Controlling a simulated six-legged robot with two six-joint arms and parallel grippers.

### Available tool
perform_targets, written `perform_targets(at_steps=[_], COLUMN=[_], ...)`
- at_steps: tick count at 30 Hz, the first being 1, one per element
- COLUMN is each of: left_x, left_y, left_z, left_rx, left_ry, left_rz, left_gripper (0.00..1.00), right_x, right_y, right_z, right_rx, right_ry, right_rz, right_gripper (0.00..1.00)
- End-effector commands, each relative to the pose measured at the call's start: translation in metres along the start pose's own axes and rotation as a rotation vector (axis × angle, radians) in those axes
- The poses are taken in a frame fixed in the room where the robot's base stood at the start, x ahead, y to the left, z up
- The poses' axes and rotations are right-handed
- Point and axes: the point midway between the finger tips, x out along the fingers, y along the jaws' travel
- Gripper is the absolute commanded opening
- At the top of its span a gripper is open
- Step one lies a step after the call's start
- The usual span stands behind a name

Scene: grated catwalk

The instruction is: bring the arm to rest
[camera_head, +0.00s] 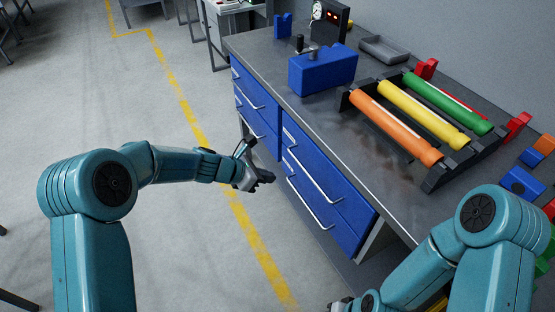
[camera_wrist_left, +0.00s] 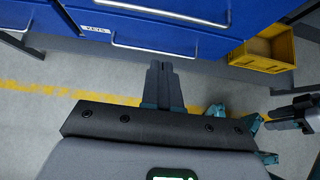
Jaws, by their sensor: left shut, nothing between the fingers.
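My left gripper (camera_head: 266,178) is shut and empty at the end of the teal left arm. In the head view it hangs over the floor, left of the blue drawers and apart from them. In the left wrist view its dark fingers (camera_wrist_left: 166,84) are together, with nothing between them, and point towards the drawer fronts. My right arm bends down at the lower right of the head view, in front of the bench. Its gripper is mostly cut off by the bottom edge. A dark gripper (camera_wrist_left: 296,113) shows at the right of the left wrist view; its jaw opening is unclear.
A grey workbench (camera_head: 385,150) has blue drawers (camera_head: 325,185) with protruding handles. It carries a blue box (camera_head: 322,70) and a rack of orange (camera_head: 395,125), yellow and green rollers. A yellow bin (camera_wrist_left: 268,50) sits beneath.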

Motion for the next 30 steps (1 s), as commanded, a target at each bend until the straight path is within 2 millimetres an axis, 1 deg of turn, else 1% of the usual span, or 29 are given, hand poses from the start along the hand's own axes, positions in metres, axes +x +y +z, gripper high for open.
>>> perform_targets(at_steps=[6,8,11,14,15,17,18,20,21,22,24,25,27,30], left_x=[-0.004,-0.004,0.003,0.006,0.004,-0.004,-0.011,-0.025,-0.036,-0.044,-0.055,-0.057,-0.057,-0.052], left_y=[0.002,0.003,-0.024,-0.071,-0.093,-0.126,-0.149,-0.183,-0.207,-0.224,-0.249,-0.254,-0.255,-0.245], left_z=[-0.002,-0.012,-0.049,-0.11,-0.136,-0.175,-0.199,-0.232,-0.25,-0.261,-0.271,-0.271,-0.268,-0.263], left_rx=[-0.005,-0.027,-0.057,0.008,0.079,0.228,0.353,0.587,0.778,0.939,1.286,1.41,1.635,1.809], left_ry=[0.001,0.013,0.075,0.208,0.266,0.343,0.383,0.417,0.415,0.396,0.32,0.288,0.233,0.213], left_rz=[0.004,0.001,-0.068,-0.161,-0.206,-0.282,-0.341,-0.442,-0.515,-0.569,-0.642,-0.653,-0.646,-0.616], left_gripper=[0.0,0.0,0.0,0.0,0.0,0.0,0.0,0.0,0.0,0.0,0.0,0.0,0.0,0.0], right_x=[-0.001,-0.005,-0.007,-0.011,-0.012,-0.014,-0.015,-0.017,-0.018,-0.018,-0.018,-0.018,-0.017,-0.017], right_y=[0.0,-0.002,-0.003,-0.004,-0.004,-0.005,-0.006,-0.006,-0.006,-0.007,-0.006,-0.006,-0.006,-0.006], right_z=[0.0,0.0,0.0,0.0,0.0,0.0,0.0,0.0,0.0,0.0,0.0,0.0,0.0,0.0], right_rx=[0.0,0.0,0.0,0.0,0.0,0.0,0.0,0.0,0.0,0.0,0.0,0.0,0.0,0.0], right_ry=[0.0,0.0,0.0,0.0,0.0,0.0,0.0,0.0,0.0,0.0,0.0,0.0,0.0,0.0], right_rz=[0.0,0.0,0.0,0.0,0.0,0.0,0.0,0.0,0.0,0.0,0.0,0.0,0.0,0.0], right_gripper=[0.43,0.43,0.43,0.43,0.43,0.43,0.43,0.43,0.43,0.43,0.43,0.43,0.43,0.43])
